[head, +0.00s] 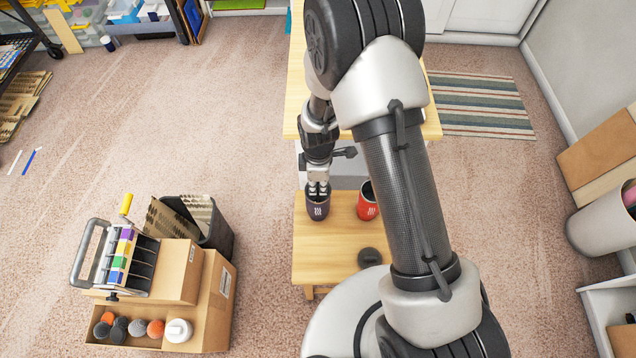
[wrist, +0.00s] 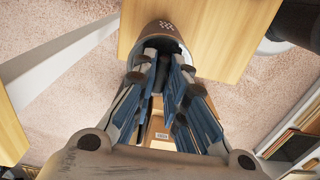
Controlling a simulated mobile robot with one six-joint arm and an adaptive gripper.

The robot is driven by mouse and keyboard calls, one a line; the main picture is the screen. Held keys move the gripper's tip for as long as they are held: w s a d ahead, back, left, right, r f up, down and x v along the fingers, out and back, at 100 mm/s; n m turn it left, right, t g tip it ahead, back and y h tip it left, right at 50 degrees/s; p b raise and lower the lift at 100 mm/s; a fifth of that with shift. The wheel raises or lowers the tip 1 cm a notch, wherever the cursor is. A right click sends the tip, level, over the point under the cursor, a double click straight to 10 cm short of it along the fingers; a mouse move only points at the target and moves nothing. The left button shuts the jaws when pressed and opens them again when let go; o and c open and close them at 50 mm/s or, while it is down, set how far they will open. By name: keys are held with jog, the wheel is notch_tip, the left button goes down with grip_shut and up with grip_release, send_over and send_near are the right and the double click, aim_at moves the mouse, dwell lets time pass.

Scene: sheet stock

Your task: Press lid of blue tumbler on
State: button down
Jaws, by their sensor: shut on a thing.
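A dark purple tumbler (head: 317,210) with a white mark stands upright on the low wooden table. My gripper (head: 318,188) comes down on its top and is shut on it; the fingers hide most of the rim. In the wrist view the tumbler (wrist: 166,33) shows just beyond the fingertips (wrist: 163,68). Whether a lid sits between the fingers cannot be told. A red tumbler (head: 368,208) stands close to the right, its top dark and apparently open. A dark round lid (head: 370,257) lies flat nearer the front. No tumbler on this table looks clearly blue.
The low table (head: 322,265) has bare wood at its front left. A taller wooden table (head: 294,90) stands behind it. Cardboard boxes (head: 222,312) with a rack and balls, and a dark bin (head: 218,235), stand left. A striped rug (head: 480,105) lies back right.

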jog(key=c, duration=1.5)
grip_release()
jog(key=shift+c, duration=0.2)
jog(key=shift+o, duration=0.6)
jog(key=o, duration=0.4)
jog(key=shift+c, duration=0.2)
jog(key=shift+r+p, duration=2.35)
jog(key=shift+r, duration=1.2)
